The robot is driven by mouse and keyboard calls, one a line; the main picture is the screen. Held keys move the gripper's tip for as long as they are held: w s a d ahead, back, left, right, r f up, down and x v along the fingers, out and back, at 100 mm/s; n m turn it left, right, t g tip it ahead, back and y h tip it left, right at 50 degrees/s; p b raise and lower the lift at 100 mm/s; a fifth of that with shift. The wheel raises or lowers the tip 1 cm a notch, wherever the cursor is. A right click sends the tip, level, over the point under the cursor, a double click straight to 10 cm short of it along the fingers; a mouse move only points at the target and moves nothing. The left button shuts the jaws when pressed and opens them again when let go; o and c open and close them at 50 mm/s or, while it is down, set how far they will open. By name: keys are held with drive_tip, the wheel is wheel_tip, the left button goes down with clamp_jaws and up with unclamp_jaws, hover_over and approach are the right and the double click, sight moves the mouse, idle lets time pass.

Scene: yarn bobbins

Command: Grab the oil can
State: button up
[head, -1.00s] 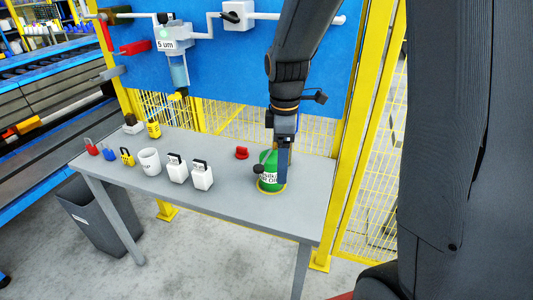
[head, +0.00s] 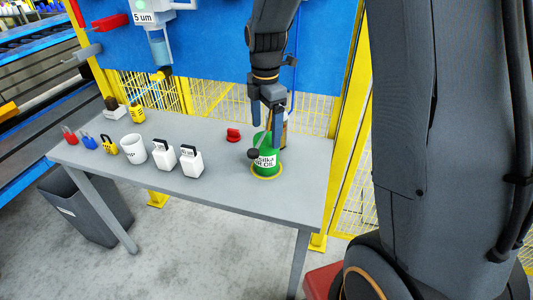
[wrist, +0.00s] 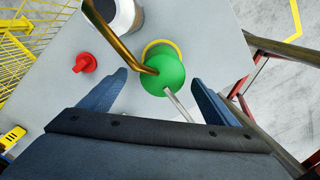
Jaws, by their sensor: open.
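The green oil can (head: 267,163) with a white label stands upright on the grey table (head: 215,188), on a yellow ring. My gripper (head: 267,122) is above the can, its two fingers apart and pointing down, with nothing held. In the wrist view, the can's green top (wrist: 163,75) shows between the fingers of my gripper (wrist: 160,92), nearer the right one. A brass spout and a pale metal rod also show at the can. I see no finger touching it.
Yellow mesh and a blue panel (head: 205,50) are behind.

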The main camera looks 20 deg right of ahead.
drive_tip(key=shift+s+d+f+p, duration=0.15)
drive_tip(key=shift+f+p, duration=0.4)
drive_tip(key=shift+f, duration=1.25)
drive_tip(key=shift+s+a+f+p, duration=0.1)
drive_tip(key=shift+f+p, duration=0.4)
drive_tip(key=shift+f, duration=1.25)
drive_tip(key=c, duration=1.4)
drive_tip(key=shift+r, duration=0.15)
